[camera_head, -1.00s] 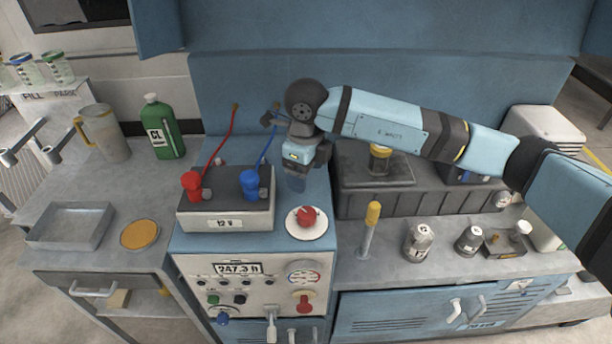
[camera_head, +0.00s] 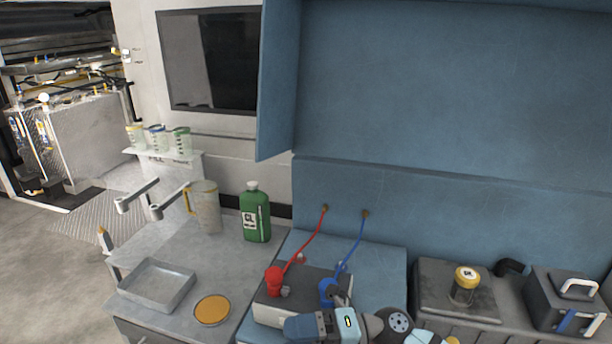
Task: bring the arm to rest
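My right arm comes in at the bottom edge, and its gripper (camera_head: 290,328) points left, in front of the battery. I cannot see whether its fingers are open or shut. The grey battery box (camera_head: 272,310) has a dark top with a red clamp (camera_head: 274,281) at its left and a blue clamp (camera_head: 328,291) at its right. A red cable and a blue cable run from them up to the blue back panel. The gripper overlaps the battery's lower right in the picture; I cannot tell if they touch. My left gripper is not in view.
On the left bench are a metal tray (camera_head: 157,285), an amber disc (camera_head: 212,309), a jug (camera_head: 207,207) and a green bottle (camera_head: 256,213). At right are a yellow-capped jar (camera_head: 464,286) and a dark box with handles (camera_head: 566,300). Floor is open at far left.

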